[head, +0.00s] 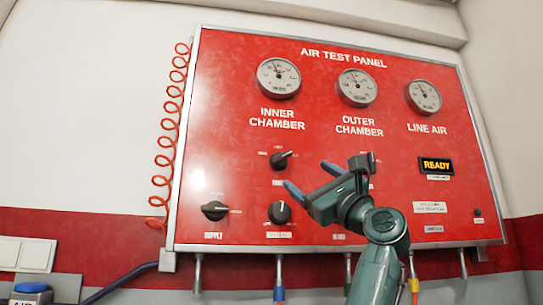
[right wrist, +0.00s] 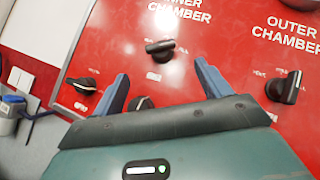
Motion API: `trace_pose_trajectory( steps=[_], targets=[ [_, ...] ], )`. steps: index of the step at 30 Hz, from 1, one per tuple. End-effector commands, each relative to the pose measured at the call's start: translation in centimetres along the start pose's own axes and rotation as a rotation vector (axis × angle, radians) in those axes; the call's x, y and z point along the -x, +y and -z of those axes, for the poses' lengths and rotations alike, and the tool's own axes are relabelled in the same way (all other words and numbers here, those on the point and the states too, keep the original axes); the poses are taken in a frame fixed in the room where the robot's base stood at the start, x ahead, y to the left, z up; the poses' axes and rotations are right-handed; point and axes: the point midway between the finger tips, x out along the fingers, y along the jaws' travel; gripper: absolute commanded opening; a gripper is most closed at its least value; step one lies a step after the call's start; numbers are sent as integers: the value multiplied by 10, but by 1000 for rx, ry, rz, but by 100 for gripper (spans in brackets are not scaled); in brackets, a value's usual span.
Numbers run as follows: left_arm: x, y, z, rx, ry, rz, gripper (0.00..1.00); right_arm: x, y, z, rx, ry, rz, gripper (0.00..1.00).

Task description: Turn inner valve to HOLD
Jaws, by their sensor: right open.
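The inner valve is a black knob (head: 281,160) under the INNER CHAMBER label on the red panel. Its bar slants up to the right in the head view. The small position labels around it are too small to read. In the right wrist view the inner valve (right wrist: 160,48) lies just beyond and between the blue fingertips. My right gripper (head: 310,178) is open and empty, to the lower right of the knob in the head view. It also shows in the right wrist view (right wrist: 162,74), with the fingers spread and apart from the knob. My left gripper is out of view.
The supply knob (head: 215,211) and regulator knob (head: 279,212) sit below. The outer knob (right wrist: 286,88) is to the right, mostly hidden by my gripper in the head view. Gauges line the top; a READY display (head: 436,165) is right. A coiled red hose (head: 172,120) hangs left.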

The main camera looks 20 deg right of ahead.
Motion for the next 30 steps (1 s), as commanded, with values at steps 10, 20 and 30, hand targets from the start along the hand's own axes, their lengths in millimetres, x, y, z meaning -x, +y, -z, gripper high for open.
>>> trace_pose_trajectory(
  steps=[10, 20, 30],
  targets=[
    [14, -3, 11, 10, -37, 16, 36, -62, -2, -4, 0, 2, -5, 76],
    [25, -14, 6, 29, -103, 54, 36, -119, -2, -3, 3, 1, -3, 76],
    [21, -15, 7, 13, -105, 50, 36, -130, 1, 0, 4, 1, -2, 76]
  ],
)
